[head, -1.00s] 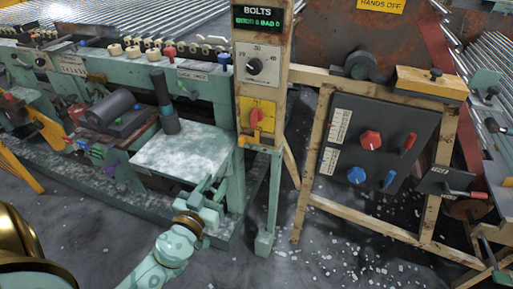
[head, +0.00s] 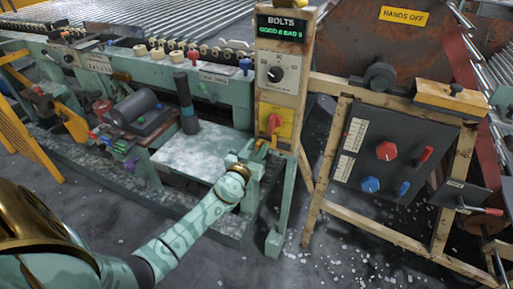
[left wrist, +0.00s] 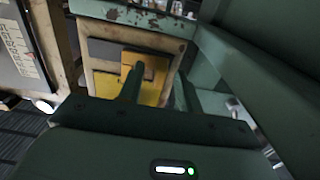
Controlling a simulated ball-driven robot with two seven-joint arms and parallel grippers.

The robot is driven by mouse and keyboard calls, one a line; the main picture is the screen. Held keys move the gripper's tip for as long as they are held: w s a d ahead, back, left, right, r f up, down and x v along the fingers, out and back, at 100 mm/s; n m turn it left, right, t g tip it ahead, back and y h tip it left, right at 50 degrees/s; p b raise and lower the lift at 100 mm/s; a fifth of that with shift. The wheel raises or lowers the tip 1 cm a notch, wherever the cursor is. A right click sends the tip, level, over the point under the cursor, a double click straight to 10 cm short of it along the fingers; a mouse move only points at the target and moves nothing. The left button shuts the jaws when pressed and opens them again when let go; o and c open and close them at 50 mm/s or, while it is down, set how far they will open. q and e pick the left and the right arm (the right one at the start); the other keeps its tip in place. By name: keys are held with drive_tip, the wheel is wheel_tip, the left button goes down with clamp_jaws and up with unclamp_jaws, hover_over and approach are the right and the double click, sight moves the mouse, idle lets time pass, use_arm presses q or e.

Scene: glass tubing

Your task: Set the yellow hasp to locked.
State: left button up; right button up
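The yellow hasp (head: 263,145) is at the foot of the wooden post, just below the yellow switch plate (head: 285,127) with its red knob (head: 273,123). My left gripper (head: 257,151) is right at the hasp and partly covers it. In the left wrist view a yellow-orange piece (left wrist: 152,62), seemingly the hasp, shows on the panel ahead. The left gripper's two fingers (left wrist: 156,88) stand apart there, with yellow showing between them. I cannot tell whether they touch the hasp. My right gripper is in neither view.
Above the switch plate are a black dial (head: 274,74) and the BOLTS display (head: 281,28). A green machine with a pale worn plate (head: 200,152) stands left of the post. A grey panel (head: 385,130) with red and blue knobs is to the right.

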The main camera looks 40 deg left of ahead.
sight(270, 143)
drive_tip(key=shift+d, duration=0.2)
use_arm(q)
clamp_jaws()
drive_tip(key=d, duration=0.2)
drive_tip(key=shift+w+d+b, duration=0.3)
drive_tip(key=shift+d, duration=0.05)
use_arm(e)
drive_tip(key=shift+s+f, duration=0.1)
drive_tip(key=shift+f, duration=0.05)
use_arm(q)
unclamp_jaws()
drive_tip(key=shift+d, duration=0.15)
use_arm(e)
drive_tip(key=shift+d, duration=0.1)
